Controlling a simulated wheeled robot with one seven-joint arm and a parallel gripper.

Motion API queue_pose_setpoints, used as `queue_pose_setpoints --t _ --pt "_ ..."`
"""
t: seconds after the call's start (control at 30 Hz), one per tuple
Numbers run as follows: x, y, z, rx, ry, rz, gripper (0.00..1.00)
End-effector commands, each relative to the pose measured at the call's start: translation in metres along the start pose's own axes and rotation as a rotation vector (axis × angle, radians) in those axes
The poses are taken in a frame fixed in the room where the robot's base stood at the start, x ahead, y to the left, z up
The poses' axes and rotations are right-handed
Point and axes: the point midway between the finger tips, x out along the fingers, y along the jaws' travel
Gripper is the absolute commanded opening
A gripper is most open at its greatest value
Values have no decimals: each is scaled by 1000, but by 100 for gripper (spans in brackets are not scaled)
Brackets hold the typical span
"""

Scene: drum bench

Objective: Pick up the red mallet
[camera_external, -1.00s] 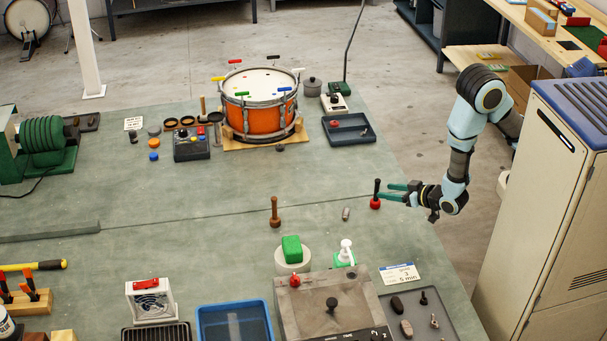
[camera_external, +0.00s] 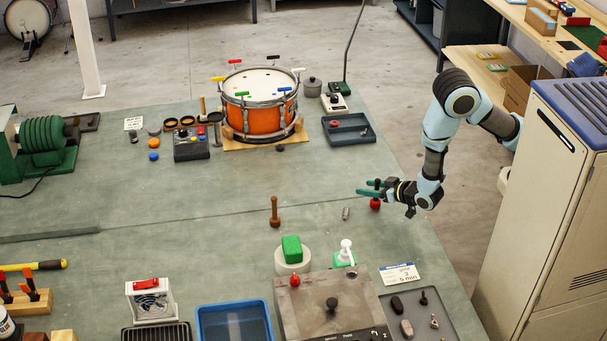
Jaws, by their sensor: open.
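The red mallet (camera_external: 375,204) stands upright on the green bench near its right edge, with its red head down and its dark handle up. My gripper (camera_external: 368,188) reaches in from the right, level with the handle. Its green fingers are open, one on each side of the handle as far as this view shows. Part of the handle is hidden by the fingers. Whether the fingers touch it I cannot tell.
A small grey cylinder (camera_external: 345,213) lies just left of the mallet. An orange drum (camera_external: 259,117) and a dark tray (camera_external: 349,130) are behind. A white card (camera_external: 399,273) lies in front. The bench left of the gripper is mostly clear.

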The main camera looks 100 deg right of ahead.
Motion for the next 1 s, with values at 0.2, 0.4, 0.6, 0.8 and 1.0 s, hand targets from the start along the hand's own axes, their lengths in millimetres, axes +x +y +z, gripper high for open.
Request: queue_pose_setpoints --t 0.2,0.4,0.6,0.8,1.0 --pt "0 0 0 0 0 0 36" --pt "0 0 0 -1 0 0 14" --pt "0 0 0 -1 0 0 0" --pt "0 0 0 -1 0 0 0" --pt "0 0 0 0 1 0 0"
